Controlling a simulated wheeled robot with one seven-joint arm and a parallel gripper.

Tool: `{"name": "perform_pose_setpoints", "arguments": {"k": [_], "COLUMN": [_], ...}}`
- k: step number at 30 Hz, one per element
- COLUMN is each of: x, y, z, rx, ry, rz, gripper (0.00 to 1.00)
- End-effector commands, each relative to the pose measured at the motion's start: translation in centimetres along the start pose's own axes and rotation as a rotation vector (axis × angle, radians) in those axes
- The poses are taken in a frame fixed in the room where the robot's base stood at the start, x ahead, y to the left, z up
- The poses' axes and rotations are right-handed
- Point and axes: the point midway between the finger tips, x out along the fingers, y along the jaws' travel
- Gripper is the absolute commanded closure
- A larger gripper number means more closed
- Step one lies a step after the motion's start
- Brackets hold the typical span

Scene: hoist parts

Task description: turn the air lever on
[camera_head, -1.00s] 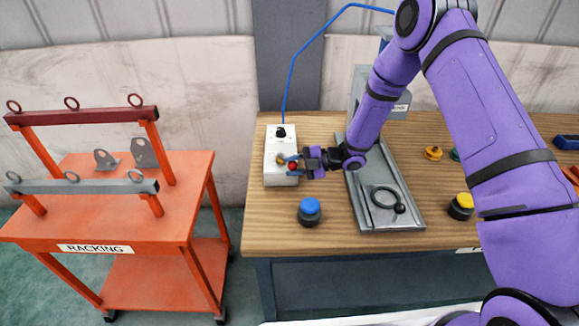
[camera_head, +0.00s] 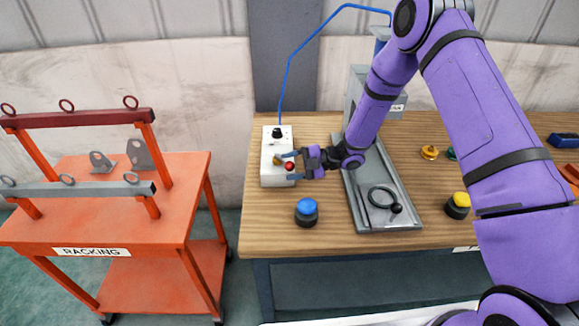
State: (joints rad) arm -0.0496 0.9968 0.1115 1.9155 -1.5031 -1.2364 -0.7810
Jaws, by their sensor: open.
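A white control box (camera_head: 267,175) stands on the left part of the wooden bench. A blue air hose (camera_head: 287,75) runs up from behind it. A black knob (camera_head: 277,133) sits at its back, a brass-coloured part (camera_head: 277,160) in the middle and a red knob (camera_head: 290,167) near the front right. I cannot tell for sure which of these is the air lever. My gripper (camera_head: 284,160) is open at the right side of the box, its fingers pointing left by the brass part and red knob. Contact cannot be made out.
A blue-topped button (camera_head: 307,207) stands in front of the box, and a yellow-topped one (camera_head: 459,202) farther right. A grey press (camera_head: 388,216) with a ring handle lies under my arm. An orange racking cart (camera_head: 185,200) stands to the left.

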Motion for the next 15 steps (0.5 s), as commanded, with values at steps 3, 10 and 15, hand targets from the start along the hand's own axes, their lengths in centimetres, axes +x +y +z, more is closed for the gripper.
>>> {"name": "perform_pose_setpoints", "arguments": {"k": [3,10,15], "x": [-1.8,-6.1,-8.7], "y": [0.1,0.0,0.0], "z": [0.1,0.1,0.1], "rx": [0.0,0.001,0.0], "ry": [-0.005,-0.005,-0.003], "rz": [0.002,0.002,0.001], "gripper": [0.41,0.41,0.41]}}
